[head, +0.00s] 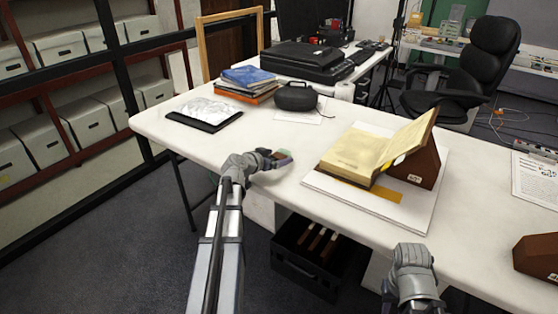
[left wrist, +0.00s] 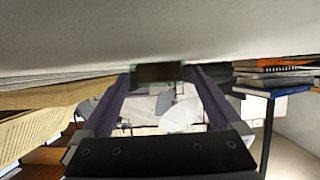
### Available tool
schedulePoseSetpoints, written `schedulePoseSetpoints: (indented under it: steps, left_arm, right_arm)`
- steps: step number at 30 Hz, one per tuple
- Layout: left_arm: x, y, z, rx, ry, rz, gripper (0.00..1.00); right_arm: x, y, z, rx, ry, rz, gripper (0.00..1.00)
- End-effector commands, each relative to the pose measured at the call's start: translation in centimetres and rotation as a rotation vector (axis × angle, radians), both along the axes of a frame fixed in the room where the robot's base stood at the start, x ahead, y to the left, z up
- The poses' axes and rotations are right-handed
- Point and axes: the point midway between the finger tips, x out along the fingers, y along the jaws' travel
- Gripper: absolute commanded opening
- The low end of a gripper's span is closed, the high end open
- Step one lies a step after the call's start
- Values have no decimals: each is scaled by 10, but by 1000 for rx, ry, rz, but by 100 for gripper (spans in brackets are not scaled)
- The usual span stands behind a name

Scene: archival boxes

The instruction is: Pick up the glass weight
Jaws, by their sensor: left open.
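The glass weight (left wrist: 160,72) shows in the left wrist view as a small dark block with pale green edges, on the white table top. It lies between and just beyond the tips of my left gripper (left wrist: 158,80), whose two fingers are spread apart. In the head view my left gripper (head: 280,158) is low over the table's near side, with a bit of the greenish weight (head: 284,153) showing at its fingers. Contact cannot be told. My right arm's end (head: 413,268) is at the table's front edge; its fingers are hidden.
An open book (head: 362,153) rests on a brown wedge (head: 424,168) on a white board, right of the left gripper. A stack of books (head: 247,82), a dark rounded case (head: 296,96) and a clear-wrapped item (head: 205,112) stand farther back. Bare table (head: 165,127) lies to the left.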

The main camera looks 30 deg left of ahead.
Motion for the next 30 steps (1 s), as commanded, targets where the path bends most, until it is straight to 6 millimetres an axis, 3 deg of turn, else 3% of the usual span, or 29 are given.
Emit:
schedulePoseSetpoints:
  steps: [2, 27, 30]
  left_arm:
    - [-1, 0, 1, 0, 0, 0, 98]
    - [-1, 0, 0, 0, 0, 0, 3]
    - [-1, 0, 0, 0, 0, 0, 0]
  right_arm:
    - [0, 0, 0, 0, 0, 0, 34]
    - [0, 0, 0, 0, 0, 0, 34]
    - [0, 0, 0, 0, 0, 0, 34]
